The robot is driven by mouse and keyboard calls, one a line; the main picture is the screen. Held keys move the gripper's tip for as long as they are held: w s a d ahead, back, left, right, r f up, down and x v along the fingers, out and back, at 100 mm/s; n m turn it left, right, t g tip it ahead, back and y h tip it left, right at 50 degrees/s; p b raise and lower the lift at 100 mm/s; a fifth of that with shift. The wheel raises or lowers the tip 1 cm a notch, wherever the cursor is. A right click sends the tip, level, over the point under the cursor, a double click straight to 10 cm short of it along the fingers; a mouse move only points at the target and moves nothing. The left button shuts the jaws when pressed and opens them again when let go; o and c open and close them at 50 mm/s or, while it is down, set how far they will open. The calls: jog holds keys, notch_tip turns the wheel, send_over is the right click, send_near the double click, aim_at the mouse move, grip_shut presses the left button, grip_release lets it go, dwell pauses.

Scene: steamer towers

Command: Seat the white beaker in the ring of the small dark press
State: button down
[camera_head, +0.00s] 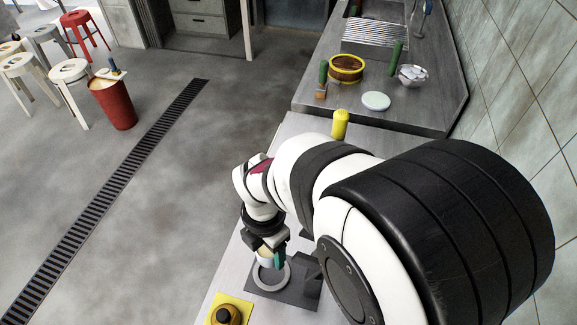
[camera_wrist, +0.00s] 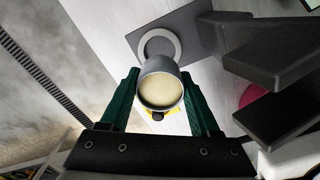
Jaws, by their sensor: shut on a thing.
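The white beaker (camera_wrist: 161,90) is between the green fingers of my gripper (camera_wrist: 160,78), with its open mouth and pale inside facing the wrist camera. In the head view my gripper (camera_head: 269,257) holds the beaker (camera_head: 264,262) at the far edge of the pale ring (camera_head: 258,283). In the wrist view the ring (camera_wrist: 177,44) shows beyond the beaker, which covers part of its near edge. The beaker looks off the ring's centre; its exact height cannot be told. The small dark press has a flat base (camera_head: 292,296) and an upright part (camera_head: 309,266) right of the ring.
A yellow block with a dark round knob (camera_head: 228,315) sits near the front. A yellow-topped cylinder (camera_head: 340,122) stands behind my arm. The far counter holds a yellow-rimmed steamer (camera_head: 346,68), a pale disc (camera_head: 376,101) and a metal bowl (camera_head: 412,76). Dark press parts (camera_wrist: 270,50) crowd the wrist view's right.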

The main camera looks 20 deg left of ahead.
aim_at(288, 269)
jog(key=shift+f, duration=2.5)
jog(key=shift+f, duration=0.1)
jog(key=shift+f, duration=1.6)
jog(key=shift+f, duration=0.6)
jog(key=shift+r, duration=0.15)
jog(key=shift+r, duration=0.45)
jog(key=shift+f, duration=0.6)
